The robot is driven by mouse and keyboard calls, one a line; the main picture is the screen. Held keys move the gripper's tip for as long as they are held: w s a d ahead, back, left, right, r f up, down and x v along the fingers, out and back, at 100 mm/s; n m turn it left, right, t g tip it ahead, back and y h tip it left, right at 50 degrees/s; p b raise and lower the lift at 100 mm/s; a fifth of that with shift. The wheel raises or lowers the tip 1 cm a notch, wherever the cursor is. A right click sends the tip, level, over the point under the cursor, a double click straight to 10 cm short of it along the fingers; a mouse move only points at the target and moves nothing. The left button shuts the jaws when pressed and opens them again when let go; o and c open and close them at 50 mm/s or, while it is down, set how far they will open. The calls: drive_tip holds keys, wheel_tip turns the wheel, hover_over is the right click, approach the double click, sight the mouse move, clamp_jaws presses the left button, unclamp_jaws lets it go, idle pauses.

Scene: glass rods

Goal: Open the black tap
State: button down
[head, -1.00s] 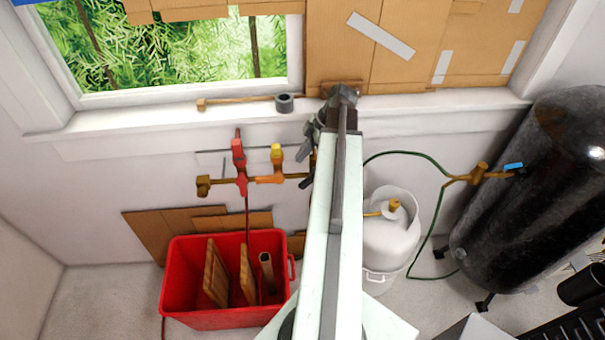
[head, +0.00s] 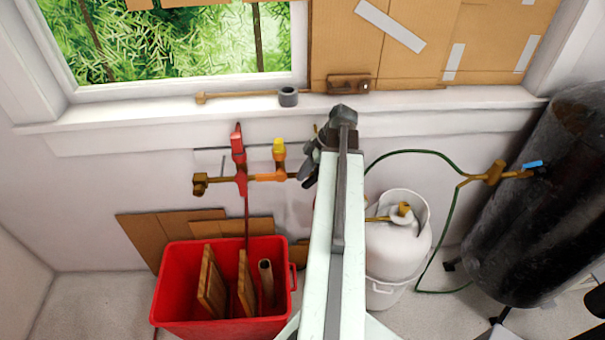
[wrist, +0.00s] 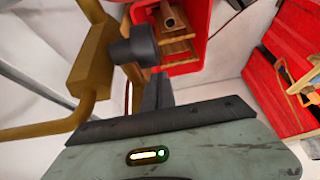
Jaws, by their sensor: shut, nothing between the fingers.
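The black tap (wrist: 135,46) shows in the wrist view as a dark round knob on a brass pipe (wrist: 92,65). In the head view it is not clearly seen, as my arm and gripper cover the right end of the brass pipe. My gripper (head: 309,165) is at that right end, beside the orange fitting with the yellow tap (head: 279,148). In the wrist view my gripper (wrist: 157,90) is shut and empty, its dark fingers just below and right of the black knob. I cannot tell whether they touch it.
A red tap (head: 238,150) stands left of the yellow one. A red bin (head: 190,325) with boards is on the floor below. A white gas bottle (head: 395,245) and a large black tank (head: 530,210) with a green hose stand right. The window sill (head: 180,115) is above.

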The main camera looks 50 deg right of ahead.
drive_tip(key=shift+s+d+f, duration=0.45)
